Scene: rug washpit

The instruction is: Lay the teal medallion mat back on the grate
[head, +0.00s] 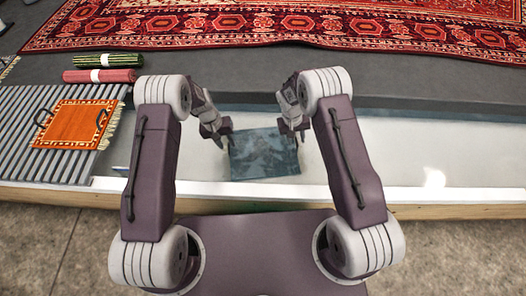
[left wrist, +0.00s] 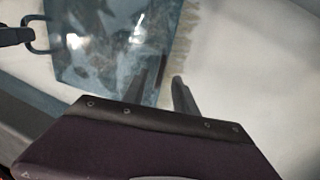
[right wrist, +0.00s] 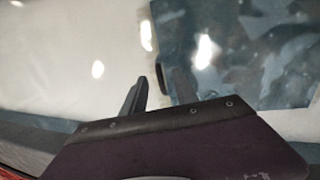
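The teal medallion mat (head: 265,153) lies in the pale wash pit, seemingly under water, between my two grippers. My left gripper (head: 225,140) is at its left edge. In the left wrist view the mat (left wrist: 105,45) shows a pale fringe (left wrist: 182,45), with my open left fingers (left wrist: 168,80) near that edge. A dark loop (left wrist: 42,33) shows at the mat's opposite edge. My right gripper (head: 296,135) is at the mat's right edge. Its fingers (right wrist: 152,80) look apart, beside the mat's border; contact is unclear. The grate (head: 25,165) is at the far left.
An orange mat (head: 68,125) with fringe and a dark loop lies on the grate. A green roll (head: 107,60) and a red roll (head: 98,76) lie behind it. A big red rug (head: 300,24) spans the back. The pit's right side (head: 430,145) is clear.

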